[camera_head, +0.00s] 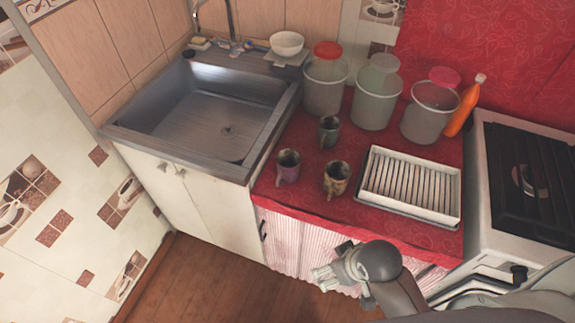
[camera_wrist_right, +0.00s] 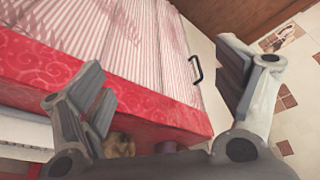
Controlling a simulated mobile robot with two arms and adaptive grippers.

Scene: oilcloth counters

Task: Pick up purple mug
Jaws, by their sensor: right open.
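The purple mug (camera_head: 288,167) stands upright on the red oilcloth counter (camera_head: 300,206), near the sink's right edge. A brown-yellow mug (camera_head: 336,179) stands to its right and a dark mug (camera_head: 329,132) behind it. My right gripper (camera_head: 325,276) is open and empty, in front of the counter and nearer the camera than the mugs. In the right wrist view, its spread fingers (camera_wrist_right: 165,95) show against the striped curtain. Small parts of a brownish mug (camera_wrist_right: 118,145) and a purplish thing (camera_wrist_right: 166,147) show at the bottom there. My left gripper is not in view.
A white dish rack (camera_head: 412,183) sits right of the mugs. Several lidded containers, including a clear one with a red lid (camera_head: 325,85), and an orange bottle (camera_head: 466,105) stand behind. The sink (camera_head: 215,115) is left and the stove (camera_head: 525,190) right.

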